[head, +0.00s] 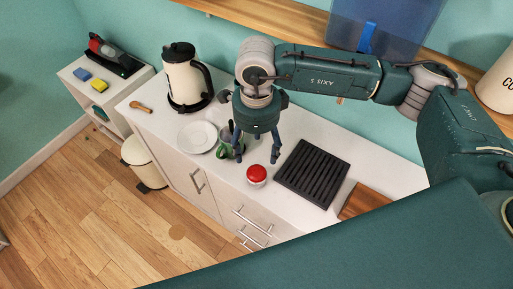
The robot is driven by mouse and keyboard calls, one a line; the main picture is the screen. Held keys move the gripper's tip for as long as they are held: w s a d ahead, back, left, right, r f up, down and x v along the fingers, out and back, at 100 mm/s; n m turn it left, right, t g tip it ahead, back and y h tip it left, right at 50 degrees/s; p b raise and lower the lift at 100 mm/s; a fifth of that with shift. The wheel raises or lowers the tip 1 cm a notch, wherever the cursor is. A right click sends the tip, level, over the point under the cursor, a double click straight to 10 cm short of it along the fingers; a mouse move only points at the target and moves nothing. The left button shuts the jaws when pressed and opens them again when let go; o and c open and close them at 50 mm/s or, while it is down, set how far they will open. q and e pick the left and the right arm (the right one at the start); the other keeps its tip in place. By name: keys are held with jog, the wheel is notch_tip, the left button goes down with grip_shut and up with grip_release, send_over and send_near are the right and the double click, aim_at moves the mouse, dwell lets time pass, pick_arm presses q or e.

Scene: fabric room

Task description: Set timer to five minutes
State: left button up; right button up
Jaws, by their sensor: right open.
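The timer (257,175) is a small round white item with a red top. It stands on the white counter (285,210) near its front edge, left of a black slatted rack. My right gripper (256,157) points down over the counter with its fingers spread apart. The fingertips are close to the timer, just behind and above it in the head view. I cannot tell whether they touch it. Nothing is seen between the fingers. The timer's dial marks are too small to read. My left gripper is not in view.
The black slatted rack (312,173) lies right of the timer, with a wooden board (364,201) beyond. A green item (228,151), partly hidden by a finger, and a white plate (197,137) lie left. A kettle (186,80) stands further back. A bin (143,163) stands on the floor.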

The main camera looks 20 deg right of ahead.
aim_at(257, 171)
notch_tip(257, 171, down, 12)
jog(key=m+b, duration=0.1)
jog(key=m, duration=0.2)
jog(key=shift+b, duration=0.3)
dwell(0.4)
jog(key=c, duration=1.2)
jog(key=shift+f+m+b, duration=0.15)
jog(key=shift+m+b, duration=0.25)
jog(key=shift+m, duration=0.1)
